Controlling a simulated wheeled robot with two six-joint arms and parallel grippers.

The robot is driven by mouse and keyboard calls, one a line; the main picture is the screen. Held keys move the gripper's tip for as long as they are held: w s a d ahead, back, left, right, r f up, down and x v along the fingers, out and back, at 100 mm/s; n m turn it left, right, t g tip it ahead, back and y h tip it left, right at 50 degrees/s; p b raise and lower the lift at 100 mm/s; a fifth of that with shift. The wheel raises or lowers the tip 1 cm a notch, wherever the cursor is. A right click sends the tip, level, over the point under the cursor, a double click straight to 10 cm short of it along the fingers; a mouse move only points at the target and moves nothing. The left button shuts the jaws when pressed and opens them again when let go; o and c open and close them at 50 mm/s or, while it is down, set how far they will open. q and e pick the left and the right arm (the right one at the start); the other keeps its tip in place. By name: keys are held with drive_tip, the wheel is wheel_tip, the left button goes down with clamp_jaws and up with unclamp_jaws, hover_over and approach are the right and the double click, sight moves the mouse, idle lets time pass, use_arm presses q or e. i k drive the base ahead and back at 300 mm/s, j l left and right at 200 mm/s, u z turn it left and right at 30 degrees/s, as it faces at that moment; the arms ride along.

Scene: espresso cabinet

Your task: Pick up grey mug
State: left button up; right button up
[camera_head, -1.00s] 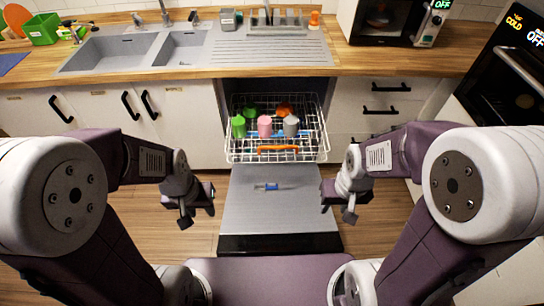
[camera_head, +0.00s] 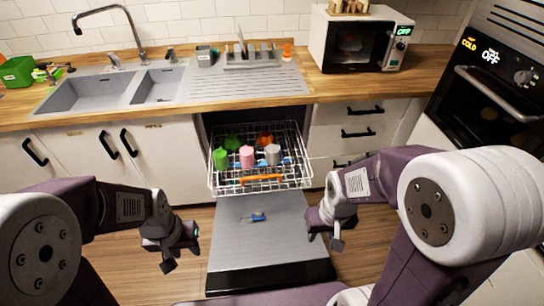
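The grey mug (camera_head: 273,154) sits in the pulled-out white wire dishwasher rack (camera_head: 300,183), to the right of a pink mug (camera_head: 247,156). My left gripper (camera_head: 176,258) hangs left of the open dishwasher door, well in front of the rack and apart from it. My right gripper (camera_head: 325,238) is near the right edge of the door, in front of and below the grey mug. Neither gripper touches a mug. Both are small and dark, so the gap between their fingers is hard to judge.
Green mugs (camera_head: 221,157) and an orange item (camera_head: 265,139) share the rack. A blue item (camera_head: 253,217) lies on the open door (camera_head: 270,240). The counter (camera_head: 320,86) with sink (camera_head: 100,92) and microwave (camera_head: 360,42) stands behind.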

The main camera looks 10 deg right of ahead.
sight(272, 152)
drive_tip(key=i+u, duration=0.45)
drive_tip(key=i, duration=0.65)
